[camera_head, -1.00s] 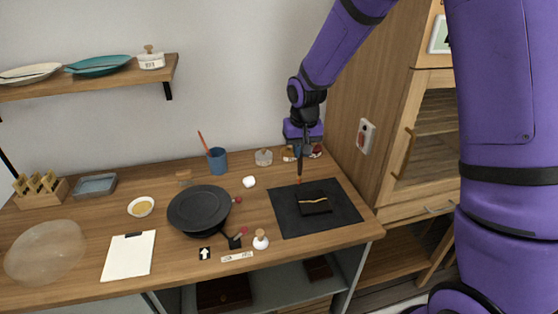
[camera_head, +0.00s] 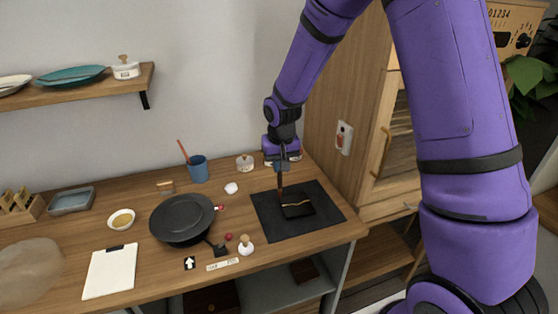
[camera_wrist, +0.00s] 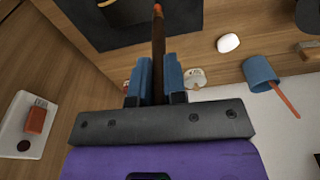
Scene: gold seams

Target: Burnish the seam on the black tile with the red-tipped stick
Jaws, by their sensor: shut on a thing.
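My gripper (camera_head: 281,167) is shut on a thin dark stick (camera_head: 280,186) that points down; the wrist view shows the stick (camera_wrist: 158,45) between my blue fingers (camera_wrist: 156,78), with an orange-red tip (camera_wrist: 158,8). The black tile (camera_head: 298,212) lies on a dark mat (camera_head: 325,199), with a gold seam (camera_head: 297,204) across it. In the head view the stick's lower end is at the tile's upper left edge, near the seam's left end; I cannot tell if it touches. The wrist view shows part of the tile (camera_wrist: 130,14), left of the tip.
A blue cup (camera_head: 198,170) holding another reddish stick (camera_head: 183,151) stands behind left of the mat. A white lump (camera_head: 231,188), a lidded jar (camera_head: 245,164), a black pan (camera_head: 181,218) and a white bottle (camera_head: 246,246) are nearby. A cabinet wall (camera_head: 335,95) rises at the right.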

